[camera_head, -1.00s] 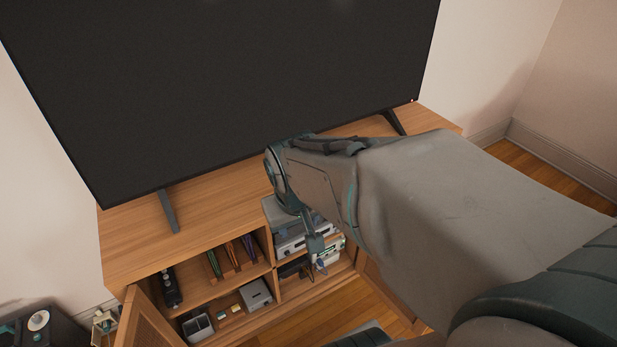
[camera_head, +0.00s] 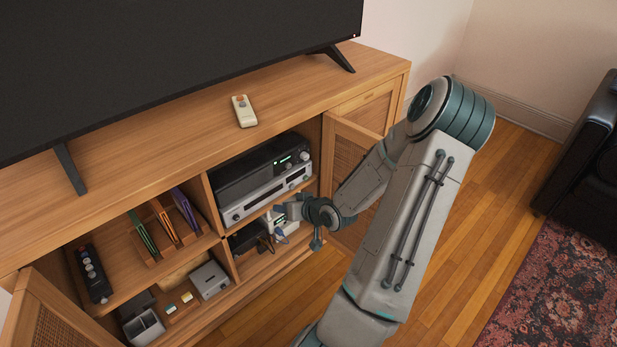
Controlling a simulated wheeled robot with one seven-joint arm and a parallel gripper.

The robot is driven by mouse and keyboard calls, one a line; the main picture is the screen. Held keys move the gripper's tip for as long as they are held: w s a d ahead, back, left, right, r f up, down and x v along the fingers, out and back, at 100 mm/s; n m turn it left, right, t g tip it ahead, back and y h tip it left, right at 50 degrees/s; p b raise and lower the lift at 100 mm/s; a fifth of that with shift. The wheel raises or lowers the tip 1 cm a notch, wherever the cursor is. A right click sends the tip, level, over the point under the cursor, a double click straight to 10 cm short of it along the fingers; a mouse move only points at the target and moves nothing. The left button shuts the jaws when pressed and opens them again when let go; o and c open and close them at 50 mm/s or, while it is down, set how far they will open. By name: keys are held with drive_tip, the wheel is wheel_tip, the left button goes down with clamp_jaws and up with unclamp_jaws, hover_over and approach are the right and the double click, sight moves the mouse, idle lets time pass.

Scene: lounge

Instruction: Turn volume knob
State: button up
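A black audio unit (camera_head: 245,172) sits on top of a silver unit (camera_head: 262,195) in the right upper compartment of the wooden TV cabinet. A small pale round knob (camera_head: 304,157) shows at the right end of the black unit's front, beside a lit green display. Which knob sets the volume cannot be read. My gripper (camera_head: 287,211) is in front of the cabinet, below and slightly left of this knob, and appears apart from it. Its fingers are small and partly lost against the devices behind, so their opening is unclear.
An open cabinet door (camera_head: 352,160) stands right of the units, close to my arm. A remote (camera_head: 243,111) lies on the cabinet top (camera_head: 300,95) below the TV (camera_head: 180,60). The lower shelf holds small white and dark devices. Wooden floor (camera_head: 440,270) is clear right of my arm.

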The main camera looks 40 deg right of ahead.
drive_tip(key=s+d+f+m+t+h+b, duration=0.1)
drive_tip(key=d+f+m+t+h+b, duration=0.1)
drive_tip(key=d+f+m+t+b, duration=0.25)
drive_tip(key=m+t+h+b, duration=0.3)
drive_tip(key=t+h, duration=0.1)
drive_tip(key=t, duration=0.1)
approach(307, 159)
drive_tip(key=b+x, duration=0.3)
drive_tip(key=x, duration=0.5)
drive_tip(key=shift+w+r, duration=0.1)
drive_tip(key=shift+c, duration=0.4)
clamp_jaws()
